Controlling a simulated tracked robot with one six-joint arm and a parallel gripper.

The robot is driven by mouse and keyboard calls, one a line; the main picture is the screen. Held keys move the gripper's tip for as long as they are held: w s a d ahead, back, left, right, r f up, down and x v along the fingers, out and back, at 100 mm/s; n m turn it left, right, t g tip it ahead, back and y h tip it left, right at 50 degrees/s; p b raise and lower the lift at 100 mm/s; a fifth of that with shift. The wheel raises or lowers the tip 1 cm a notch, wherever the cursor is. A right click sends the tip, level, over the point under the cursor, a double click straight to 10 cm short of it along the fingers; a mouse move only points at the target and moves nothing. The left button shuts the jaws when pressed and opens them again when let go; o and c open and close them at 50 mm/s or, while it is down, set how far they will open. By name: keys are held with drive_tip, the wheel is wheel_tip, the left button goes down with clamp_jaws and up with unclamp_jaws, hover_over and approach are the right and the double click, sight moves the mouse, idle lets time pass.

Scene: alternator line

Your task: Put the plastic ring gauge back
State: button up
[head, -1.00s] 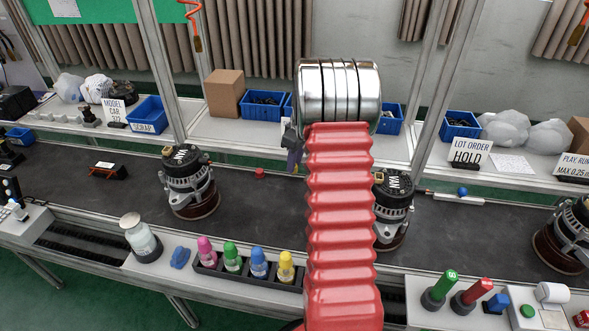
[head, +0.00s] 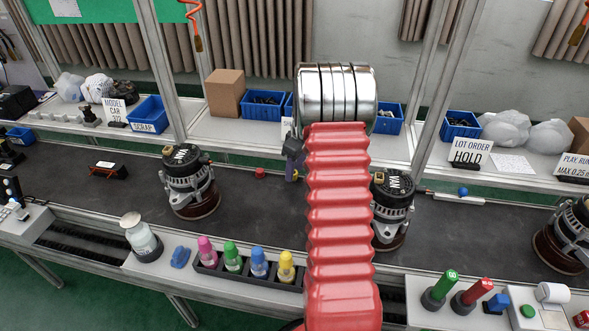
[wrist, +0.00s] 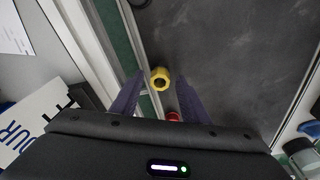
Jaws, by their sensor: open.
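My gripper (wrist: 160,98) is open, with its two purple fingers apart in the wrist view. A small yellow ring-shaped piece with a dark hole (wrist: 160,78) shows between the fingertips; I cannot tell its height relative to them. I take it to be the plastic ring gauge, but its label or name does not show. A red piece (wrist: 173,117) lies closer to the palm in that view, partly hidden by the gripper body. In the head view my gripper (head: 292,172) points down over the far part of the dark belt, partly hidden by my red arm.
Alternators (head: 190,180) stand on the dark belt (head: 110,195), some close to my arm. A small red piece (head: 260,173) lies near the belt's far edge. The far shelf holds blue bins (head: 262,103) and signs. Green (head: 440,287) and red (head: 470,293) handled gauges stand front right.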

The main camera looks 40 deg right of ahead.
wheel_tip(320, 180, up, 12)
drive_tip(key=s, duration=0.1)
drive_tip(key=shift+s+d, duration=0.25)
drive_tip(key=shift+s, duration=0.15)
drive_tip(key=shift+a, duration=0.1)
idle(0.7)
drive_tip(key=s+a+r, duration=0.2)
drive_tip(key=a+r, duration=0.2)
drive_tip(key=a, duration=0.3)
drive_tip(key=s+a+r+m+t, duration=0.15)
drive_tip(key=a+r, duration=0.25)
drive_tip(key=a, duration=0.4)
drive_tip(key=s+a+r, duration=0.2)
drive_tip(key=a+r, duration=0.2)
drive_tip(key=a, duration=0.3)
drive_tip(key=s+a+f+m+t, duration=0.1)
drive_tip(key=s+a+t, duration=0.1)
drive_tip(key=s+a, duration=1.3)
drive_tip(key=shift+s+a+m, duration=0.35)
drive_tip(key=shift+s+a, duration=0.05)
drive_tip(key=shift+s, duration=0.5)
